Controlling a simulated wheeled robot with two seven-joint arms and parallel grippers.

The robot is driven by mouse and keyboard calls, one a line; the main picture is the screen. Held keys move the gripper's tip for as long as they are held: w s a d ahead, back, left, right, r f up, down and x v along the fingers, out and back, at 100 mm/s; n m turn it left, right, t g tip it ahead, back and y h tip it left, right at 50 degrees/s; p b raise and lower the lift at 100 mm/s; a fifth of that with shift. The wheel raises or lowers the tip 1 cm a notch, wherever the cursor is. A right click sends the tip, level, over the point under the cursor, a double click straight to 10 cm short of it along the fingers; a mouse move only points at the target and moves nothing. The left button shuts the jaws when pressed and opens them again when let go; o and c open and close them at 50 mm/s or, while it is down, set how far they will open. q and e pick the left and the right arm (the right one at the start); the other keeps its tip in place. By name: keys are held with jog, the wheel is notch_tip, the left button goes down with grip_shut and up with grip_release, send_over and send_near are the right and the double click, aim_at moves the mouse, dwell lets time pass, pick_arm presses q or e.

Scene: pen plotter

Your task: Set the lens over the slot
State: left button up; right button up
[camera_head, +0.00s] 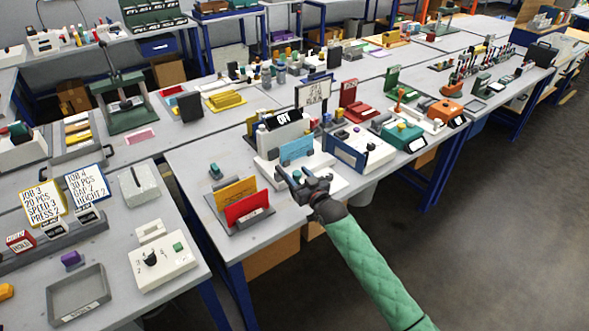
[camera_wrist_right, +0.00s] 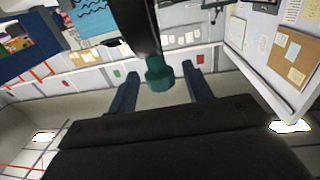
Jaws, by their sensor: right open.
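My right gripper (camera_head: 299,182) is at the front of a white device (camera_head: 324,178) that bears an upright blue sheet (camera_head: 296,150). In the right wrist view my gripper (camera_wrist_right: 160,88) is open. A teal knob (camera_wrist_right: 158,74) on a dark bar lies between its two fingers, with gaps on both sides. The knob also shows small at the gripper in the head view (camera_head: 297,175). The blue sheet with dark wavy lines (camera_wrist_right: 93,18) shows at the upper left of the wrist view. I cannot tell which part is the lens or the slot. My left gripper is not in view.
A grey rack with a yellow and a red panel (camera_head: 247,207) stands left of my right gripper. A white and blue box (camera_head: 358,148) stands to its right, and an OFF display (camera_head: 285,120) behind. The table front between rack and box is fairly tight.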

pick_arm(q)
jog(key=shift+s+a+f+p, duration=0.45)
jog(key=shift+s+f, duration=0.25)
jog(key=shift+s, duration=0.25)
pick_arm(e)
jog(key=shift+x, duration=1.4)
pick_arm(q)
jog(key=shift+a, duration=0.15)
pick_arm(e)
grip_shut()
